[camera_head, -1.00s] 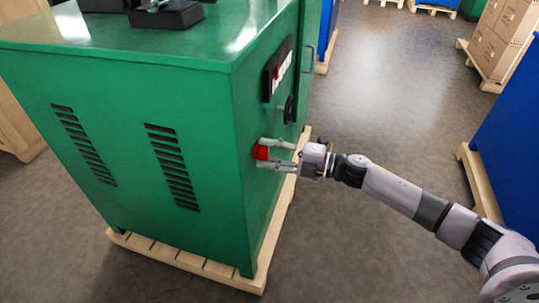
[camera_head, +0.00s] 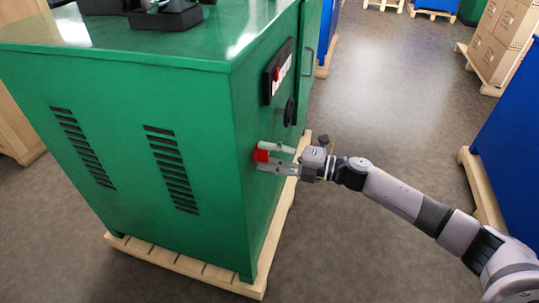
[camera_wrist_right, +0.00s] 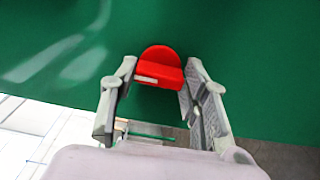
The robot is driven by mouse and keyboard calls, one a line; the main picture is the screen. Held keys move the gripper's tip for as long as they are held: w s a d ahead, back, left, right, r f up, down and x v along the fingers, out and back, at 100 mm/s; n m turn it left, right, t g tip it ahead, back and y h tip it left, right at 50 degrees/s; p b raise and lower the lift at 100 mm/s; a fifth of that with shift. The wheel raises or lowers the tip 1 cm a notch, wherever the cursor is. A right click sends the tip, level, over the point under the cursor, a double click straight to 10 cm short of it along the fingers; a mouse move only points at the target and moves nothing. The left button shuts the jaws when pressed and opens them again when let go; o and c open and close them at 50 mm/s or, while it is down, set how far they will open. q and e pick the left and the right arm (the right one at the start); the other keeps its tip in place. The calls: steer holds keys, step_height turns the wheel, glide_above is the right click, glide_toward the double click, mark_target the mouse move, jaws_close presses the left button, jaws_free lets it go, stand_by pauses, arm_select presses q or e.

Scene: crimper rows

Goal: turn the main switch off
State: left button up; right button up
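The main switch is a red knob (camera_head: 261,155) low on the right-hand face of the green cabinet (camera_head: 115,130). My right gripper (camera_head: 272,158) reaches it from the right, with one finger above and one below it. In the right wrist view, the red knob (camera_wrist_right: 160,68) shows a small pale mark and lies between the fingertips of my right gripper (camera_wrist_right: 160,75). A narrow gap shows on its left; the right finger is very close, and contact there is unclear. The fingers stand apart. My left gripper is not in view.
A black handwheel (camera_head: 290,111) and a dark panel (camera_head: 278,72) sit above the switch. The cabinet stands on a wooden pallet (camera_head: 190,268). A blue cabinet (camera_head: 510,130) stands at the right. Grey floor (camera_head: 385,90) between them is clear.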

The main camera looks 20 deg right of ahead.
steer(key=o, duration=0.4)
steer(key=v, duration=1.2)
stand_by(0.3)
